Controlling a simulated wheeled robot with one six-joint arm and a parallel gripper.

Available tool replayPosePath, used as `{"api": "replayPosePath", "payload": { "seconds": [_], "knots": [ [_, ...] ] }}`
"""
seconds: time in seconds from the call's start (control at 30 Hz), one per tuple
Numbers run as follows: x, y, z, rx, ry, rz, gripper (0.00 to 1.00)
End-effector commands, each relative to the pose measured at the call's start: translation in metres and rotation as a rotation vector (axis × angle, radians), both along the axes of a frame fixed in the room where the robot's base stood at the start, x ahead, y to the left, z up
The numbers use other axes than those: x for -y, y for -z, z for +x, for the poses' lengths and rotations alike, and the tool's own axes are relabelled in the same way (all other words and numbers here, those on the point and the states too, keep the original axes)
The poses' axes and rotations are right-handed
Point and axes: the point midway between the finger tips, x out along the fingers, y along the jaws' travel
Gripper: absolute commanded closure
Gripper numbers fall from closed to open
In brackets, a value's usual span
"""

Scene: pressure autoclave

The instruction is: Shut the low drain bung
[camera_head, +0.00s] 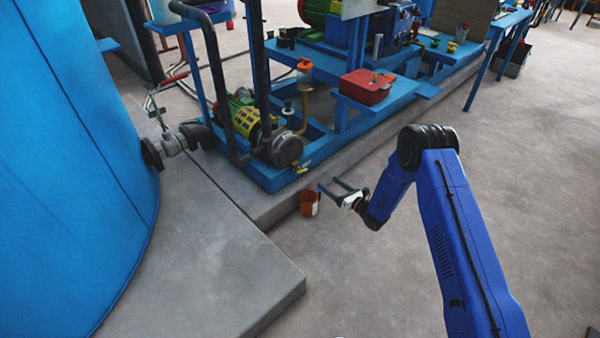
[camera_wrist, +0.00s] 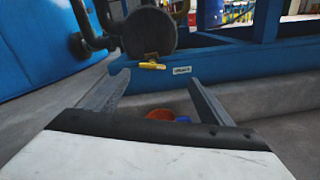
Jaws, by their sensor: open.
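The low drain bung appears to be the small fitting with a yellow lever (camera_head: 302,168) under the dark round pump end (camera_head: 285,150). In the wrist view the yellow lever (camera_wrist: 152,66) lies roughly crosswise, beneath the dark round pump end (camera_wrist: 148,33). My gripper (camera_head: 329,185) is open and empty, in front of the blue base frame. In the wrist view its two grey fingers (camera_wrist: 152,85) point towards the lever, which shows between and beyond their tips. They do not appear to touch it. Whether liquid is dripping is too small to tell.
An orange-red bucket (camera_head: 309,203) stands on the floor below the drain, close to my gripper; it also shows between the fingers (camera_wrist: 160,114). The blue frame (camera_head: 285,182) sits on a concrete plinth (camera_head: 235,265). A red box (camera_head: 366,86) is on a shelf above.

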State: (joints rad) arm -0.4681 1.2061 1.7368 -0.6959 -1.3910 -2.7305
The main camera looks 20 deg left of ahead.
Motion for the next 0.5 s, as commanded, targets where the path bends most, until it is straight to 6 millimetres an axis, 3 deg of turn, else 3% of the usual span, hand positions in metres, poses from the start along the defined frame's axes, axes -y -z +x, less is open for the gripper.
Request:
{"api": "replayPosePath", "payload": {
  "seconds": [0.2, 0.5],
  "knots": [
    [-0.008, 0.017, -0.013, 0.048, -0.029, 0.008, 0.25],
    [-0.040, 0.017, -0.001, 0.050, -0.030, 0.009, 0.25]
  ]
}}
